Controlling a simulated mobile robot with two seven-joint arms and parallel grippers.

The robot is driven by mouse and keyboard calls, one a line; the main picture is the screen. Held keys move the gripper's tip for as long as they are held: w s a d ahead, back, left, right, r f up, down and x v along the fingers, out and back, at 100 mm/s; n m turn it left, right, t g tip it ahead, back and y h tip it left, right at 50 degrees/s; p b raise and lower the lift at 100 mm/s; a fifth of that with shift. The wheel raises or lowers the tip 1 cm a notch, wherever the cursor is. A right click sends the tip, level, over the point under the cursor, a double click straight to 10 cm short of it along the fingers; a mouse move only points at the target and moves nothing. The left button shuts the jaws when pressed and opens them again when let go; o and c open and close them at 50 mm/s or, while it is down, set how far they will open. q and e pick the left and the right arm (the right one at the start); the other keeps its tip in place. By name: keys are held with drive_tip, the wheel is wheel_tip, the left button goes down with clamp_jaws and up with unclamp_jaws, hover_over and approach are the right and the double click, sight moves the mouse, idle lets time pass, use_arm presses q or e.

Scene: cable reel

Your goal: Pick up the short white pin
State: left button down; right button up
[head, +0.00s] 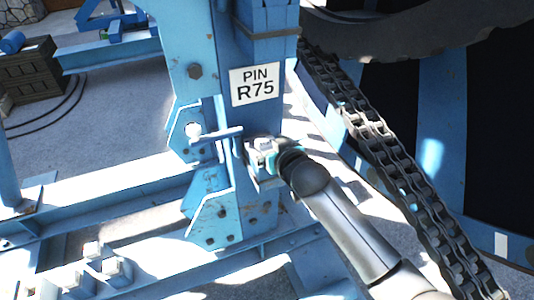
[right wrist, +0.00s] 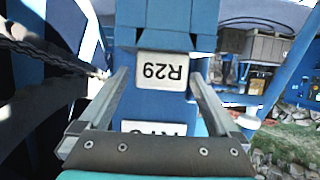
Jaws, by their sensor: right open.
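My right gripper (head: 258,152) comes in from the lower right and is beside the blue upright, below its "PIN R75" label (head: 255,85). In the right wrist view the two fingers of this gripper (right wrist: 158,76) are spread wide, with nothing held between them. A blue post with an "R29" label (right wrist: 161,71) shows behind the gap. A small round white spot (head: 193,130) shows on the blue bracket left of the gripper; I cannot tell whether it is the short white pin or a hole. A pale blue bar (head: 216,135) sticks out beside it. My left gripper is not in view.
A heavy chain (head: 375,140) runs down beside the large reel at the right, close to my right arm. Blue frame beams (head: 100,195) cross at the lower left, with several pale blocks (head: 115,268) there. Open concrete floor (head: 110,110) lies behind.

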drive_tip(key=shift+w, duration=0.15)
drive_tip(key=shift+c, duration=0.2)
clamp_jaws()
idle(0.6)
drive_tip(key=shift+r, duration=0.1)
